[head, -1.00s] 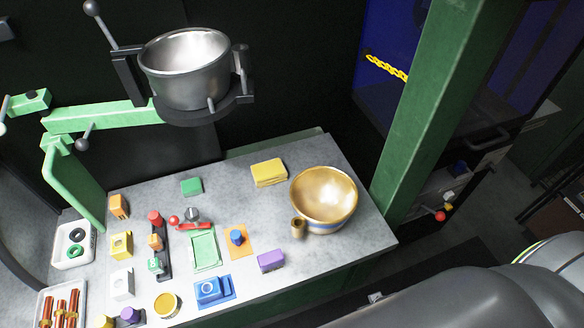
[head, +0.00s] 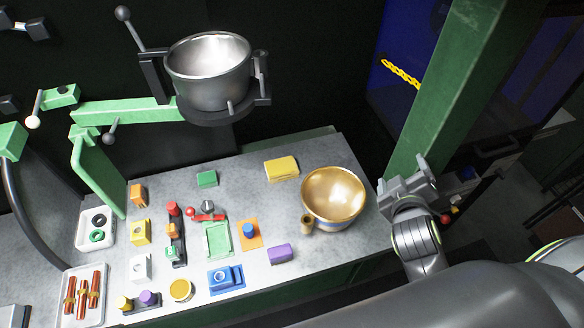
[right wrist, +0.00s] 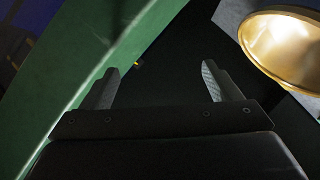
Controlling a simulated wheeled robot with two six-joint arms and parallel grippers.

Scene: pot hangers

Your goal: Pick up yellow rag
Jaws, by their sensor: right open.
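The yellow rag (head: 281,168) lies folded as a flat block near the back edge of the grey table, left of a golden bowl. My right gripper (head: 404,177) is open and empty, off the table's right end beside the green post. The golden bowl stands between it and the rag. In the right wrist view my open fingers (right wrist: 160,85) have nothing between them, and the rag is not seen there. My left gripper is not in view.
The golden bowl (head: 333,196) also shows in the right wrist view (right wrist: 288,45). A metal pot (head: 208,72) hangs in a holder above the table's back left. A green post (head: 440,90) rises at right. Small coloured blocks and a purple block (head: 279,253) occupy the table.

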